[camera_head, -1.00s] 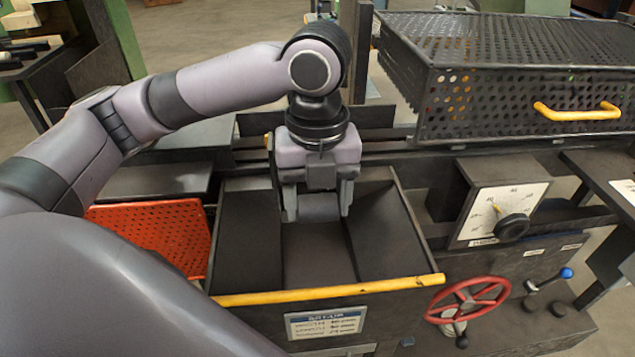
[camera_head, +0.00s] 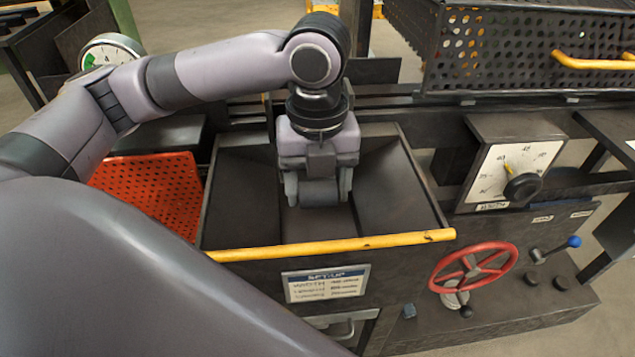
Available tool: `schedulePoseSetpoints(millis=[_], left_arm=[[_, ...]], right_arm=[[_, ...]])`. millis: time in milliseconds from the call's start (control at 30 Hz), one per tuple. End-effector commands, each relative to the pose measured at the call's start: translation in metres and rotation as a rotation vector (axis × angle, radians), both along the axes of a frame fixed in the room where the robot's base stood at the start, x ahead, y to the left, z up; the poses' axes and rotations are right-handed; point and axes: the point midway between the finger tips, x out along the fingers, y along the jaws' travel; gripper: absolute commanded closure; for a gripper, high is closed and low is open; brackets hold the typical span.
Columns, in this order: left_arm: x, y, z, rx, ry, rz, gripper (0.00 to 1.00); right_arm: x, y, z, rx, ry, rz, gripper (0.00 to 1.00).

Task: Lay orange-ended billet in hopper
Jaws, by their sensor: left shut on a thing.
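The hopper (camera_head: 398,190) is a dark, open-topped bin with sloping inner sides and a yellow front rim, in the middle of the head view. My left gripper (camera_head: 319,196) points down inside the hopper's outline, over its middle channel. It is shut on a dark grey billet (camera_head: 320,191), which lies crosswise between the two fingers. No orange end shows; the fingers cover the billet's ends. I cannot tell whether the billet touches the hopper floor. My right gripper is not in view.
A red perforated tray (camera_head: 150,190) stands left of the hopper. A dial plate (camera_head: 510,172), a red handwheel (camera_head: 473,270) and a blue-knobbed lever (camera_head: 573,242) are at the right. A black perforated cover (camera_head: 500,50) with a yellow handle is behind. A round gauge (camera_head: 108,52) is at the back left.

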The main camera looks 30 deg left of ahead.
Motion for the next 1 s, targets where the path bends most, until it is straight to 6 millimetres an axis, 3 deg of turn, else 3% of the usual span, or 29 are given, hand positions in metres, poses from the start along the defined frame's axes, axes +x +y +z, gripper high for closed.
schedulePoseSetpoints(millis=[100, 133, 200, 233, 567, 1000], left_arm=[[0.0, 0.0, 0.002, -0.002, -0.003, 0.0, 0.92], [0.0, 0.0, 0.002, -0.002, -0.003, 0.0, 0.34], [0.0, 0.0, 0.002, -0.002, -0.003, 0.0, 0.11], [0.0, 0.0, 0.001, -0.001, -0.002, 0.0, 0.07], [0.0, 0.0, 0.004, 0.0, 0.0, 0.0, 0.07], [0.001, 0.0, 0.067, -0.002, -0.003, 0.0, 0.07]], right_arm=[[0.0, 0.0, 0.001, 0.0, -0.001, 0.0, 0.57], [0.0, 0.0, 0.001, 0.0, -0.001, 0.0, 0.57], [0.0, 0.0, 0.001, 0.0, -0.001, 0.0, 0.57], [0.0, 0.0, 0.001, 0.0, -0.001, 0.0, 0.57], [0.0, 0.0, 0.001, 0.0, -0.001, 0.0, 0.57], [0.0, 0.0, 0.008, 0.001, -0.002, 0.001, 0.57]])
